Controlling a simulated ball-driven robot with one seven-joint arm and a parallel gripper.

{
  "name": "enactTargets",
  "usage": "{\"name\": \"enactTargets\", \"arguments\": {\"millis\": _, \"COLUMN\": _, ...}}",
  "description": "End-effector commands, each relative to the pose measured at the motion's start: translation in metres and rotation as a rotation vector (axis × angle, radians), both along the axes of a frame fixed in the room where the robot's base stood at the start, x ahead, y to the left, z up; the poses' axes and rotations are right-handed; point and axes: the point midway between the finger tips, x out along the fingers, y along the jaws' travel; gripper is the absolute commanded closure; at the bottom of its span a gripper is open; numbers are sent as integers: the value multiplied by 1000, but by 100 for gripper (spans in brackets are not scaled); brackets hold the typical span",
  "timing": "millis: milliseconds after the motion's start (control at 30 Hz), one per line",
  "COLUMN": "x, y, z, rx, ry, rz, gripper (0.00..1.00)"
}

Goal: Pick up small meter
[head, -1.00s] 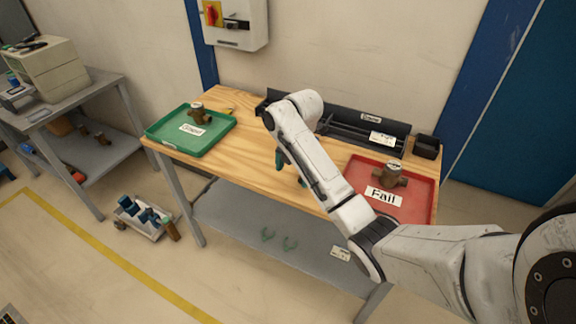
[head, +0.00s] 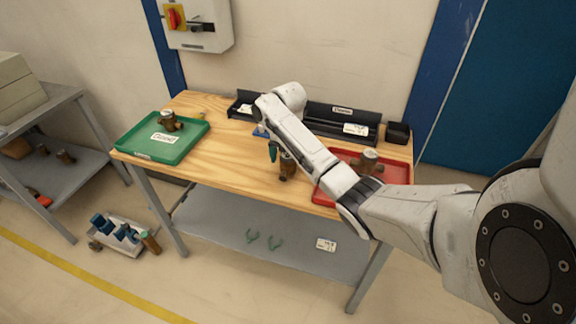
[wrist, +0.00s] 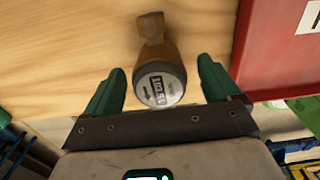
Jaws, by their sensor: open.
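A small brass meter (head: 287,167) stands on the bare wood of the bench, left of the red tray, partly hidden by my arm. In the wrist view the same meter (wrist: 158,62) shows its round grey dial toward me, with its brass pipe pointing to the top. My gripper (wrist: 160,78) is open, with one green finger on each side of the meter. I see a gap at each finger. In the head view a green finger of my gripper (head: 273,151) shows just left of the meter. Other brass meters sit on the green tray (head: 170,121) and the red tray (head: 369,160).
The green tray (head: 180,148) is at the bench's left, the red tray (head: 402,173) at its right. A black rack (head: 330,112) and small black box (head: 398,132) line the back. Bare wood (head: 220,165) lies between trays. A lower shelf (head: 215,215) holds clips and a card.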

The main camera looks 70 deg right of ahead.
Motion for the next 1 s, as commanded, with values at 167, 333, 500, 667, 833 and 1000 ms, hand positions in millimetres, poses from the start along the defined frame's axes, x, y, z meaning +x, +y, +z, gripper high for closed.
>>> {"name": "enactTargets", "arguments": {"millis": 167, "x": 0, "y": -1, "z": -24, "rx": 1, "ry": 2, "rz": -1, "gripper": 11}}
{"name": "enactTargets", "arguments": {"millis": 333, "x": 0, "y": -1, "z": -34, "rx": 0, "ry": 1, "rz": 0, "gripper": 11}}
{"name": "enactTargets", "arguments": {"millis": 500, "x": 0, "y": -1, "z": -34, "rx": 0, "ry": 0, "rz": 0, "gripper": 11}}
{"name": "enactTargets", "arguments": {"millis": 667, "x": 1, "y": -1, "z": -33, "rx": 0, "ry": 0, "rz": -1, "gripper": 25}}
{"name": "enactTargets", "arguments": {"millis": 833, "x": 1, "y": -1, "z": -33, "rx": 0, "ry": 0, "rz": -1, "gripper": 41}}
{"name": "enactTargets", "arguments": {"millis": 1000, "x": 1, "y": -1, "z": -33, "rx": 0, "ry": 0, "rz": -1, "gripper": 57}}
